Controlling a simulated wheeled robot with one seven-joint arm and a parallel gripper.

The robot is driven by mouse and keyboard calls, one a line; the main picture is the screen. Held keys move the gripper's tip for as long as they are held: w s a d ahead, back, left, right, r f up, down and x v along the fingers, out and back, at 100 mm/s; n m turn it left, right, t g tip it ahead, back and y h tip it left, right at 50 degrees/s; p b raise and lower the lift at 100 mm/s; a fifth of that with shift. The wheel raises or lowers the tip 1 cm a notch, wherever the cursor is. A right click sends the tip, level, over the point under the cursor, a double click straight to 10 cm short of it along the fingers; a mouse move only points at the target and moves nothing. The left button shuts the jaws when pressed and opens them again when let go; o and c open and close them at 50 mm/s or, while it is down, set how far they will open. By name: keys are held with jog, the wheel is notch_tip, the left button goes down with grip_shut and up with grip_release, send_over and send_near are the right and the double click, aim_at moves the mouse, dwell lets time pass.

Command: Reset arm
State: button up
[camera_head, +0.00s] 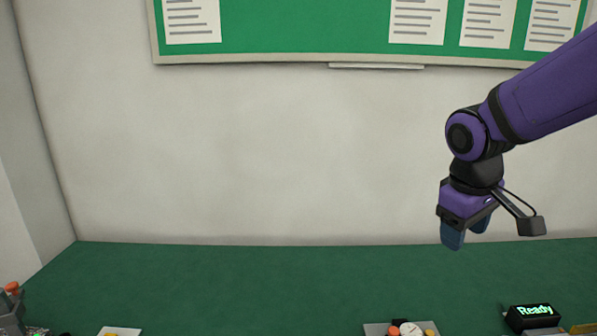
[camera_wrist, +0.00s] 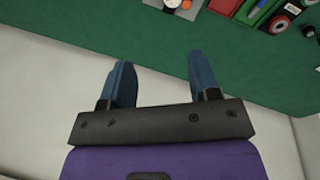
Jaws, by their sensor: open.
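My arm is purple and black and reaches in from the upper right in the head view. My gripper (camera_head: 466,236) hangs pointing down above the back part of the green table (camera_head: 250,290). In the wrist view my gripper (camera_wrist: 158,80) shows two blue fingers set well apart. Nothing is between them. The gripper is clear of the things on the table.
A black box reading "Ready" (camera_head: 532,317) stands at the front right. A light tray (camera_head: 376,329) with small round parts is left of it. A white plate (camera_head: 119,331) and a grey device (camera_head: 12,315) are at the front left. The table's middle is bare. A wall (camera_head: 250,150) stands behind.

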jog(key=s+d+r+m+t+y, duration=0.1)
jog(key=s+r+m, duration=0.1)
jog(key=s, duration=0.5)
jog(key=s+d+r+m+t+y, duration=0.1)
jog(key=s+r+m+t, duration=0.1)
jog(key=s+r, duration=0.3)
jog(key=shift+s+d+m, duration=0.15)
jog(key=shift+s+m, duration=0.45)
jog(key=shift+s, duration=0.6)
jog(key=shift+r, duration=0.1)
dwell(1.2)
